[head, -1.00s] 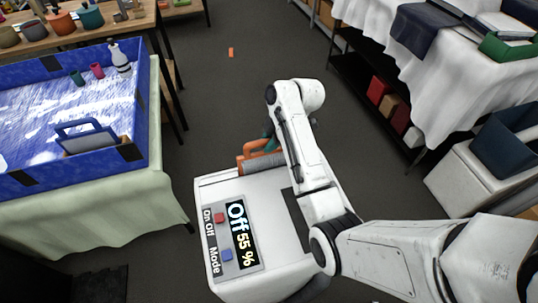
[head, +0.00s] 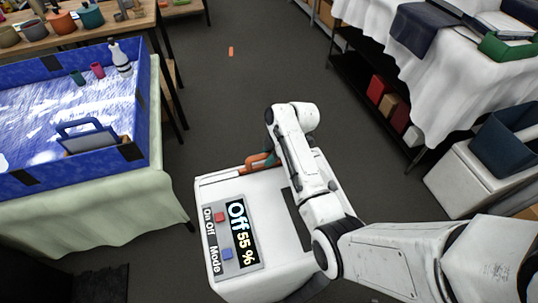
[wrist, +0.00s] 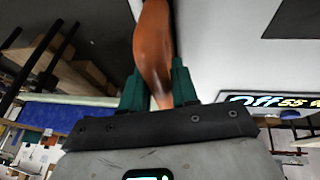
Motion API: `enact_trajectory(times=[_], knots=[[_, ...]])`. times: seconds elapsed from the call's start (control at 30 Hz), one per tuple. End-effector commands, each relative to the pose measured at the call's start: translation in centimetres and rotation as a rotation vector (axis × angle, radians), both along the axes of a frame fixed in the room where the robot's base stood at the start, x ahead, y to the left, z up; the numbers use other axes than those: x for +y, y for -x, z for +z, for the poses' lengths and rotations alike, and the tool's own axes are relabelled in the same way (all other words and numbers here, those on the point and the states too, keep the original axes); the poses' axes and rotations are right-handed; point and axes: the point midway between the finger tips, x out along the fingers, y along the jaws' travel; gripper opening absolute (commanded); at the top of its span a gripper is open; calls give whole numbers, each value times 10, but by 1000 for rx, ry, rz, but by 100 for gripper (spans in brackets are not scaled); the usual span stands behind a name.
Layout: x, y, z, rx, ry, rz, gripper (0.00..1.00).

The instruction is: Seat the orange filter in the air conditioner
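The air conditioner (head: 275,265) is a white box in front of me, its panel (head: 232,235) reading "Off 55 %". The orange filter (head: 257,163) is at the box's far edge, in the head view. Only its orange handle shows; its grey body is hidden, and I cannot tell whether it is in the box or behind it. My gripper (wrist: 158,88) has teal fingers shut on the orange handle, which also shows in the wrist view (wrist: 153,45). In the head view, my arm partly hides the gripper. A dark slot (head: 293,205) lies in the box's top.
A table with a blue-walled tray (head: 75,180) stands at left. A cloth-covered table (head: 435,95) and a white cabinet with a dark blue bin (head: 508,145) stand at right. The floor (head: 240,100) beyond the box is clear apart from a small orange piece (head: 231,51).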

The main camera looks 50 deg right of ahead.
Motion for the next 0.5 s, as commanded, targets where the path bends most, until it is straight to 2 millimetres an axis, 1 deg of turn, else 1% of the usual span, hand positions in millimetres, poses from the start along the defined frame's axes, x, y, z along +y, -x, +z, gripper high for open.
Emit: enact_trajectory(times=[0.03, 0.23, 0.5], knots=[[0, 0, 0, 1, 0, 0, 34], [0, 0, 0, 1, 0, 0, 53], [0, 0, 2, 0, 0, 0, 53]])
